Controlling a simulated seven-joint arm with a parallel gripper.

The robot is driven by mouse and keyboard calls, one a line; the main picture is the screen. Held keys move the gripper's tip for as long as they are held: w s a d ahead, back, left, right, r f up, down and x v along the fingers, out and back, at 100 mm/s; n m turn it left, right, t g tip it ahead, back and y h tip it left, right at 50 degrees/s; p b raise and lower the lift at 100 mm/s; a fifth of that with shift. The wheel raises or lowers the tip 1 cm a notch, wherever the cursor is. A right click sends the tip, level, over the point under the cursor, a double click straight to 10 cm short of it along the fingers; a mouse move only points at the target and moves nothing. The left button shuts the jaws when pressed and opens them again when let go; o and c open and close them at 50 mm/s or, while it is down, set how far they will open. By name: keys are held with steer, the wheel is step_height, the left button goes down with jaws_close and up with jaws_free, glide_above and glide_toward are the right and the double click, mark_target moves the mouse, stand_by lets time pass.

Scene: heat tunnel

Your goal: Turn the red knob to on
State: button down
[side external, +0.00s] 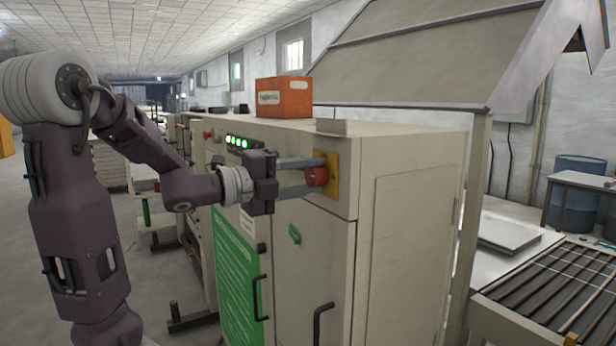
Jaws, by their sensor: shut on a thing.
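The red knob (316,176) sits on a yellow plate (332,178) on the upper right of the beige cabinet's front. My gripper (312,177) reaches it from the left, level with it. Its two grey fingers lie one above and one below the knob, and it is shut on the knob. The fingers partly cover the knob, so I cannot tell which way it is set.
The beige cabinet (405,240) has black door handles (322,322), a green sign (236,265) and a row of green lights (238,142). An orange crate (284,98) stands on top. A roller conveyor (545,295) is at the right. Open floor lies left.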

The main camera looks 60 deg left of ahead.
steer(key=shift+m, duration=0.6)
steer(key=c, duration=0.9)
jaws_free()
steer(key=s, duration=0.7)
steer(key=shift+s, duration=0.1)
